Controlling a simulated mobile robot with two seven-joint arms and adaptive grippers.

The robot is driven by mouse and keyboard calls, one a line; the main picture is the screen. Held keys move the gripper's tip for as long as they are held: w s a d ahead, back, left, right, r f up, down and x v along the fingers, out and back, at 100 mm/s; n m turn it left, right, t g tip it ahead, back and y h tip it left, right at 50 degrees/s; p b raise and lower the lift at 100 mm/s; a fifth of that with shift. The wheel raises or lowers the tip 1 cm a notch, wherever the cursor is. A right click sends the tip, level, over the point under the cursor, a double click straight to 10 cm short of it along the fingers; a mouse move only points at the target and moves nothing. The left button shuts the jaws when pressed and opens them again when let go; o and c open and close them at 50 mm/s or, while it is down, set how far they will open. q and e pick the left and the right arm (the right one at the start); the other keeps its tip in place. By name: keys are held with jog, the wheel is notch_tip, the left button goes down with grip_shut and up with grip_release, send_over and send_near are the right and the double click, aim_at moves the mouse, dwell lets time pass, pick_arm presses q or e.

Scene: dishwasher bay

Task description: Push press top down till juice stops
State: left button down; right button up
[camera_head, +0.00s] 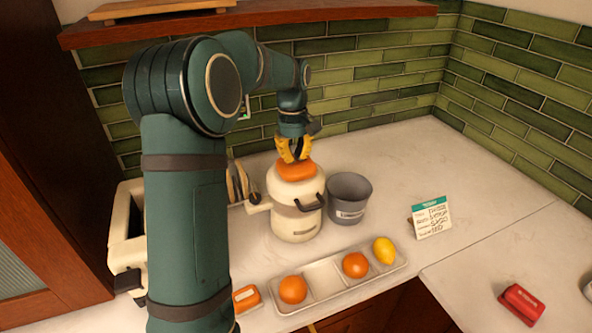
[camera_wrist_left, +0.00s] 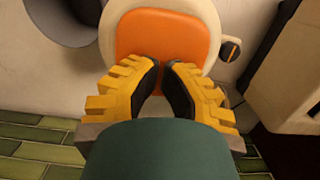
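The juice press (camera_head: 296,215) is a rounded cream body with a dark handle, standing upright on the counter. Its orange press top (camera_head: 297,171) also shows in the left wrist view (camera_wrist_left: 165,35). My left gripper (camera_head: 294,158) points down right over the press top. Its yellow fingers, with dark pads, come together at the tips in the left wrist view (camera_wrist_left: 163,66), with nothing seen between them. The tips look at or very near the orange surface; I cannot tell whether they touch. No juice is visible. My right gripper is not in view.
A grey bucket (camera_head: 349,190) stands close right of the press. In front, a pale tray (camera_head: 322,277) holds two oranges and a lemon. A card (camera_head: 431,218) stands further right, and a red box (camera_head: 521,303) lies at the front right. The back-right counter is clear.

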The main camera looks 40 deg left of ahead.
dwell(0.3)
pick_arm(q)
jog(key=shift+f+b, duration=0.5)
jog(key=shift+f, duration=0.85)
jog(key=shift+r+p, duration=0.3)
jog(key=shift+p, duration=0.05)
jog(key=a+p, duration=0.1)
jog(key=w+a+r+p, duration=0.1)
jog(key=shift+w+a+p, duration=0.1)
jog(key=shift+a+p, duration=0.1)
jog(key=shift+p, duration=0.2)
jog(key=shift+w+a, duration=0.1)
jog(key=shift+a, duration=0.1)
jog(key=shift+f, duration=0.1)
jog(key=shift+d, duration=0.1)
notch_tip(320, 180, up, 12)
jog(key=a, duration=0.1)
jog(key=shift+w, duration=0.25)
jog(key=shift+a, duration=0.1)
